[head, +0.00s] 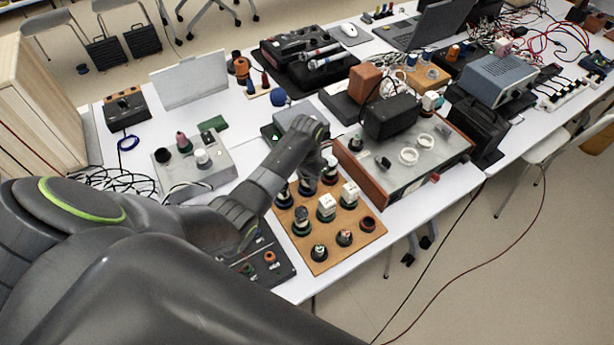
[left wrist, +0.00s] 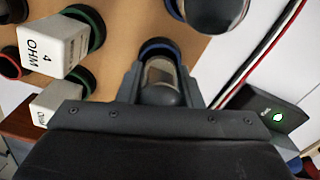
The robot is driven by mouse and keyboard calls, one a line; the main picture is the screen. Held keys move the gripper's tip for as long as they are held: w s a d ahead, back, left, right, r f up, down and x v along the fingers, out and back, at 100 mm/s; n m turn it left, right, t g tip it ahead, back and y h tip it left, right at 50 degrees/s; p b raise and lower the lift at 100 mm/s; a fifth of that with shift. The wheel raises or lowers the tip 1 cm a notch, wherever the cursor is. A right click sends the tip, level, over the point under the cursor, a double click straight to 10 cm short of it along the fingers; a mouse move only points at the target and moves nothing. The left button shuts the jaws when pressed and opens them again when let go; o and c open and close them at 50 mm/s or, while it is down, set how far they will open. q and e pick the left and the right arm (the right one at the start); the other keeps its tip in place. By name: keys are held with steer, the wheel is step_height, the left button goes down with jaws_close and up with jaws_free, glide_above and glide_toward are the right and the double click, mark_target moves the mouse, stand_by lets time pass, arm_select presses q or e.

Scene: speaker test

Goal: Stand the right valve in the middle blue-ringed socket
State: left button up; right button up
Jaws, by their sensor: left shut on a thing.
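My left gripper (head: 328,163) reaches down over the far right part of the brown socket board (head: 320,263). In the left wrist view the gripper (left wrist: 160,92) is shut on a valve (left wrist: 159,72) with a dark rounded body and a silvery section. A blue ring (left wrist: 158,46) shows just behind this valve; I cannot tell whether it is seated. Another large valve (left wrist: 212,10) stands beside it, at a blue ring. In the head view, dark valves stand at the middle (head: 307,187) and left (head: 283,196) of the far row. My right gripper is not in view.
White blocks (head: 326,207) stand in green-ringed sockets close to the gripper; one reads 4 OHM (left wrist: 45,48). A wood-sided amplifier (head: 360,177) stands right of the board. A grey panel box (head: 215,172) is to the left. Red, white and black wires (left wrist: 262,52) run nearby.

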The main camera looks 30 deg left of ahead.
arm_select(q)
steer(key=o, duration=1)
steer(key=shift+r, duration=0.1)
step_height(320, 180, up, 12)
steer(key=shift+r+b, duration=0.25)
steer(key=shift+b, duration=0.2)
steer(key=shift+f, duration=0.1)
